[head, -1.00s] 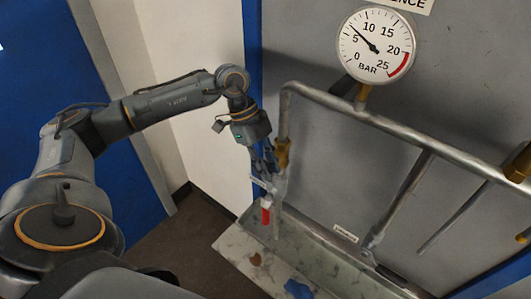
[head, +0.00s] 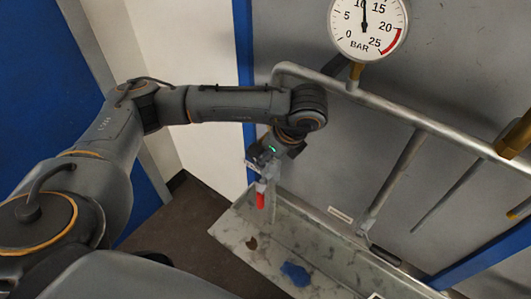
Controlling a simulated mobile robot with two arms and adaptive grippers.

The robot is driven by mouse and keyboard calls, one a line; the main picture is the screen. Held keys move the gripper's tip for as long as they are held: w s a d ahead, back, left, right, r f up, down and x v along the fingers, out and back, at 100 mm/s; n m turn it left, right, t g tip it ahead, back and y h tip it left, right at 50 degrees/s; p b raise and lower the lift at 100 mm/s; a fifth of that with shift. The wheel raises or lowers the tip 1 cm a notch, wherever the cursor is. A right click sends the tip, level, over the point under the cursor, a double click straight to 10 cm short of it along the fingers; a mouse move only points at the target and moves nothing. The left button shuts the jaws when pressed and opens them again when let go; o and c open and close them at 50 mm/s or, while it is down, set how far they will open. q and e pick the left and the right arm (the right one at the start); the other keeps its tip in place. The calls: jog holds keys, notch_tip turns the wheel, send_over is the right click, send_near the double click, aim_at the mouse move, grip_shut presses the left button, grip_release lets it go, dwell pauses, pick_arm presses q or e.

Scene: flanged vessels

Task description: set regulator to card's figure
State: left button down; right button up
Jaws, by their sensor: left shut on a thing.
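The round white pressure gauge (head: 366,28) is at the top, its upper edge cut off. Its dial is marked in BAR up to 25 with a red zone at the end. The needle points nearly straight up, at about 10 to 11. My left gripper (head: 268,168) is at the lower end of the bent pipe at the left. It is shut on the regulator there, which the hand and wrist mostly hide. A red handle (head: 260,200) hangs just below it. The card's figure cannot be read in this view. My right gripper is not in view.
A grey pipe (head: 430,125) runs from upper left to the brass fitting (head: 514,137) at the right. Below is a stained tray (head: 225,232) with a blue patch (head: 296,274). A small white label (head: 340,215) is behind it. Floor is clear at the left.

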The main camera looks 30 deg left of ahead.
pick_arm(q)
jog(key=shift+f+y+p, duration=0.2)
jog(key=shift+y+p, duration=0.15)
jog(key=shift+y, duration=0.35)
jog(key=shift+f, duration=0.1)
jog(key=c, duration=1.5)
grip_release()
jog(key=shift+o, duration=0.2)
jog(key=v, duration=1.2)
jog(key=shift+d, duration=0.15)
jog(key=shift+s+f, duration=0.1)
jog(key=shift+f, duration=0.05)
